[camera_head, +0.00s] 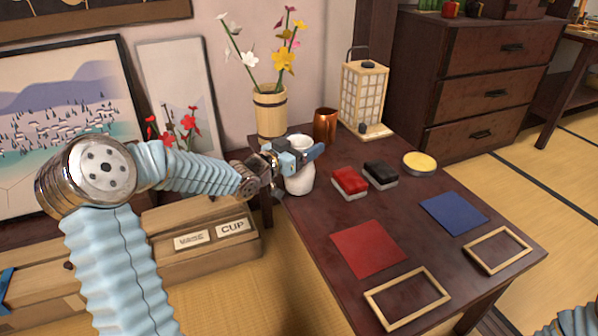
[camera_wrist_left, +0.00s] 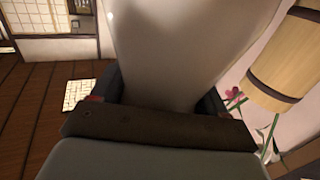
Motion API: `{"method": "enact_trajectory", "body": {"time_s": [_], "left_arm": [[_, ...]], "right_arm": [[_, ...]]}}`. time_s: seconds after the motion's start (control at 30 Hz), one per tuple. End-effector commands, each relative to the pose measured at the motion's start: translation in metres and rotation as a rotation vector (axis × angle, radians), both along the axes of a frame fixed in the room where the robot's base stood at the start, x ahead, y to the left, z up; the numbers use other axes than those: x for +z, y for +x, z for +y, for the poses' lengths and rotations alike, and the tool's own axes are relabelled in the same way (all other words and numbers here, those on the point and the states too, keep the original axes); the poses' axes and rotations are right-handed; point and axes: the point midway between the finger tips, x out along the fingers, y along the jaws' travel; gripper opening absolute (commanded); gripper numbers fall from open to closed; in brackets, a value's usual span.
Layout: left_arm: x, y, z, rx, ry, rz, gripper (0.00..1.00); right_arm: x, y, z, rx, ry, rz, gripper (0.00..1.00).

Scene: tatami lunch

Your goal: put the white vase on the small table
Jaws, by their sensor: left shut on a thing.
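The white vase (camera_head: 301,183) is upright at the left edge of the small dark table (camera_head: 330,212). I cannot tell whether its base touches the tabletop. My left gripper (camera_head: 293,157) is shut on the upper part of the vase, with its fingers partly hiding it. In the left wrist view the pale vase (camera_wrist_left: 185,50) fills the middle, between the two fingers (camera_wrist_left: 170,100). My right gripper is out of view; only a bit of my right arm shows at the bottom right corner.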

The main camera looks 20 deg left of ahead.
Motion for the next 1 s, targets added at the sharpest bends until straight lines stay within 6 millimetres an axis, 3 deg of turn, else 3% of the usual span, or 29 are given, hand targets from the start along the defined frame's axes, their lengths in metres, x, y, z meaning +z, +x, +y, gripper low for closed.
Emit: {"method": "enact_trajectory", "body": {"time_s": [0.1,0.43,0.67,0.9,1.0], "left_arm": [[0.0,0.0,0.0,0.0,0.0,0.001,0.0],[0.006,0.0,0.0,-0.001,0.001,-0.003,0.0],[0.039,-0.001,-0.001,0.0,0.003,-0.006,0.0],[0.098,-0.046,-0.022,0.0,0.007,-0.007,0.0],[0.107,-0.072,-0.034,-0.001,0.005,-0.004,0.0]], "right_arm": [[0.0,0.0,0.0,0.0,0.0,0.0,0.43],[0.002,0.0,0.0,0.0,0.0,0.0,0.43],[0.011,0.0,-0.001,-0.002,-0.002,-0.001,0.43],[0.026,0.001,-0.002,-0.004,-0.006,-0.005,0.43],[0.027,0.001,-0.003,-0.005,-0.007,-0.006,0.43]]}}
